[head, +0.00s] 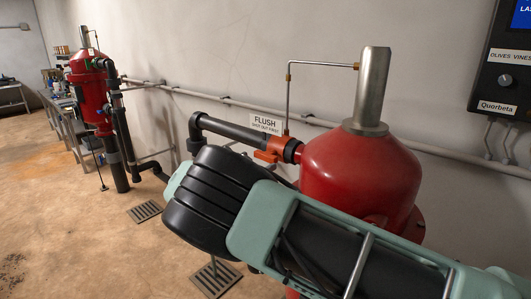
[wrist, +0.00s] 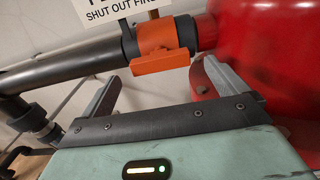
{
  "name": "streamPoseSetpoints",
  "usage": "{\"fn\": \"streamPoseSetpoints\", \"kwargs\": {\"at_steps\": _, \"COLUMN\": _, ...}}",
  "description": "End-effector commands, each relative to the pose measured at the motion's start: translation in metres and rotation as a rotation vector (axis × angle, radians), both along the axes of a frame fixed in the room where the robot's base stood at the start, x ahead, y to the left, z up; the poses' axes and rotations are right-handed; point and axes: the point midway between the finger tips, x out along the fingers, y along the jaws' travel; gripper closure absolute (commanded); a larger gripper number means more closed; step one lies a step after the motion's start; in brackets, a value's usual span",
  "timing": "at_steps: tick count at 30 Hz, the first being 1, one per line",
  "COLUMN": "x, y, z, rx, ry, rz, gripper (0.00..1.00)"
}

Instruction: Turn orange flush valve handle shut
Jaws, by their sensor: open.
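The orange flush valve (head: 277,145) sits in the dark pipe (head: 235,132) where it meets the red tank (head: 358,180). Its orange handle (head: 266,156) lies roughly along the pipe, on the near side. In the wrist view the handle (wrist: 163,61) is a flat orange bar below the valve body (wrist: 155,36). My gripper (wrist: 160,76) is open, with one finger to each side of the handle and no visible contact. The right finger is close to the red tank. In the head view my arm hides the fingers.
A flush sign (head: 266,124) is on the wall behind the valve. A thin metal tube (head: 288,95) rises beside it. A grey wall pipe (head: 230,101) runs behind. A floor drain (head: 215,278) lies below my arm. Open floor is at left.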

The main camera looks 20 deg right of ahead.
Motion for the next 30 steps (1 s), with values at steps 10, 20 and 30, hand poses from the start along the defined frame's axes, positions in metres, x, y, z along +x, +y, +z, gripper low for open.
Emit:
{"fn": "streamPoseSetpoints", "kwargs": {"at_steps": 10, "x": 0.027, "y": -0.041, "z": 0.001, "rx": 0.001, "ry": 0.0, "rz": 0.0, "gripper": 0.02}}
{"fn": "streamPoseSetpoints", "kwargs": {"at_steps": 20, "x": 0.031, "y": -0.045, "z": 0.0, "rx": 0.001, "ry": 0.0, "rz": 0.002, "gripper": 0.02}}
{"fn": "streamPoseSetpoints", "kwargs": {"at_steps": 30, "x": 0.03, "y": -0.045, "z": 0.0, "rx": 0.001, "ry": 0.0, "rz": 0.001, "gripper": 0.47}}
